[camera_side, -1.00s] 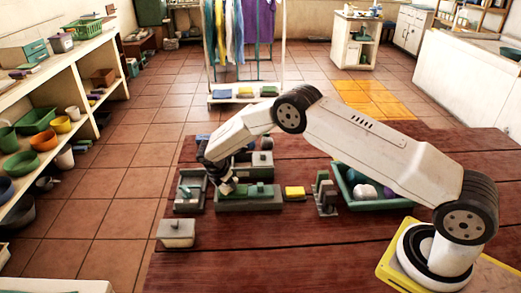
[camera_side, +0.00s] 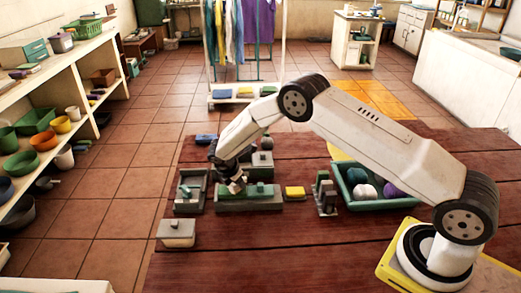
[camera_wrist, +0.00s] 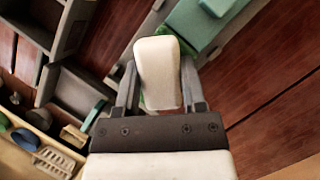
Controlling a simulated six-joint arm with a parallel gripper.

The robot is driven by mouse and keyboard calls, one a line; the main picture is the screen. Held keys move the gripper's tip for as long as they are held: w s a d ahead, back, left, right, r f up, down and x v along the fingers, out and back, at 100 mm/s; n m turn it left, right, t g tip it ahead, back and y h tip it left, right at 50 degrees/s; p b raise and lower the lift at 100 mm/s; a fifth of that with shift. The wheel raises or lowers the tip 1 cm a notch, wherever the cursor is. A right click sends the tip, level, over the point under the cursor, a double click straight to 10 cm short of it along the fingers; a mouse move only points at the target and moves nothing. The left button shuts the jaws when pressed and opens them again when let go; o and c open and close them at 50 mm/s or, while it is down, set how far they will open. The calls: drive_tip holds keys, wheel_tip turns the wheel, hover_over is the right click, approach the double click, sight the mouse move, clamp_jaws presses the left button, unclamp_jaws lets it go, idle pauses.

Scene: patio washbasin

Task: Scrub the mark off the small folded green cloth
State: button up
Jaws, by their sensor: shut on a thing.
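My gripper (camera_side: 238,187) is low over a long grey block-like stand (camera_side: 236,206) near the far left of the table. It is shut on a pale cream block (camera_wrist: 158,72), whose rounded face fills the space between the fingers in the wrist view. Green cloth (camera_side: 263,190) lies on top of the stand, just right of the fingertips. Small green patches show beside the pale block in the wrist view. The block hides what is directly under it, so I cannot tell whether it touches the cloth. I cannot make out a mark.
A grey tray (camera_side: 181,205) stands left of the stand, and a lidded box (camera_side: 177,234) in front. A yellow sponge (camera_side: 294,191), an upright grey holder (camera_side: 326,196) and a green bin (camera_side: 372,205) with balls stand to the right. The front of the table is clear.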

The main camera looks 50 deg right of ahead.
sight(229, 190)
drive_tip(key=shift+w+a, duration=0.1)
drive_tip(key=shift+w+a+f, duration=0.15)
drive_tip(key=shift+w+a, duration=0.8)
drive_tip(key=shift+a, duration=0.05)
drive_tip(key=shift+s+d, duration=0.1)
drive_tip(key=shift+s+d, duration=0.95)
drive_tip(key=shift+d, duration=0.05)
drive_tip(key=shift+w+a, duration=0.15)
drive_tip(key=shift+w+a, duration=0.9)
drive_tip(key=shift+a, duration=0.05)
drive_tip(key=shift+s+d, duration=1.1)
